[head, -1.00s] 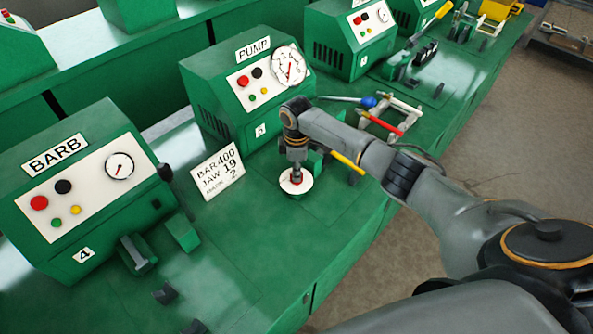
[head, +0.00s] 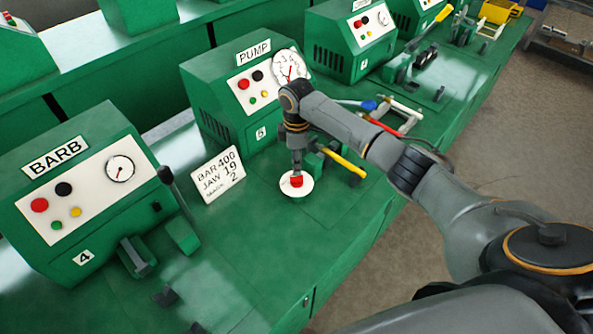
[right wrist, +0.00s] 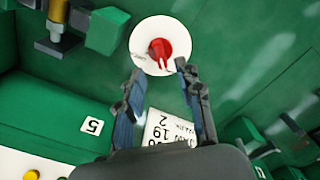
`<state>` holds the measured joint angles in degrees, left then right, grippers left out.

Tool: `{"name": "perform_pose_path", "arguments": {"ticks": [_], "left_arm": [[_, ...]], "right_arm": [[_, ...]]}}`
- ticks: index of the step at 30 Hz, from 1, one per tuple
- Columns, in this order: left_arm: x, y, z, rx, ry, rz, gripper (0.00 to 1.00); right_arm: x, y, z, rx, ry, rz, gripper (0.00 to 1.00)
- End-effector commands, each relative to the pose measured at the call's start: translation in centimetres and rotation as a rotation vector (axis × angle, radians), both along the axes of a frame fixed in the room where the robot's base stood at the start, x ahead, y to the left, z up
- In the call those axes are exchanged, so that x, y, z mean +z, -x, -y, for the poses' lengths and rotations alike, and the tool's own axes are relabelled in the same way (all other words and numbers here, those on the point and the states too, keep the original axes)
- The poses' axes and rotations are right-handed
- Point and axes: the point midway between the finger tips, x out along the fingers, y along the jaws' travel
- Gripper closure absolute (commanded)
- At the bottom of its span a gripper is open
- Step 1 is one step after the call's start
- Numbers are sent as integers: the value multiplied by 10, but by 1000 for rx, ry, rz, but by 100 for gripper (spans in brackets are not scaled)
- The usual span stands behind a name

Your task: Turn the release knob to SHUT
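The release knob (head: 296,181) is red and sits on a round white plate (head: 285,188) on the green bench, in front of the PUMP unit. In the right wrist view the knob (right wrist: 160,50) stands near the middle of its plate (right wrist: 149,32). Small lettering at the plate's edge is too blurred to read. My right gripper (head: 297,168) points down just above the knob. In the right wrist view my right gripper (right wrist: 158,72) has its two fingers apart, with nothing between them. My left gripper is not in view.
A yellow-handled tool (head: 345,164) lies close right of the knob. A white card (head: 218,175) reading BAR 400, JAW 19 stands to its left. The PUMP unit (head: 225,75) with its dial is behind; the BARB unit (head: 90,190) is at left. The bench front is mostly clear.

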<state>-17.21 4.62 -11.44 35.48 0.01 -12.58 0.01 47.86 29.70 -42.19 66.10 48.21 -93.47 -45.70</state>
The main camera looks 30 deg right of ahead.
Motion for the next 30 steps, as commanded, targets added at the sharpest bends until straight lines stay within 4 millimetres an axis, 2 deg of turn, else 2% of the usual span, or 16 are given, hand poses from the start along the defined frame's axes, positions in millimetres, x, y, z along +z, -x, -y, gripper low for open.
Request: {"name": "perform_pose_path", "arguments": {"ticks": [3,10,16,30], "left_arm": [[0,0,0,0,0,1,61],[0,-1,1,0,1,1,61],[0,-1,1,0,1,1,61],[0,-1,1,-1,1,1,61]], "right_arm": [[27,-1,1,-1,0,4,64],[58,-1,0,0,0,1,64],[64,0,0,-1,0,0,64],[60,2,-2,0,0,-1,64]]}}
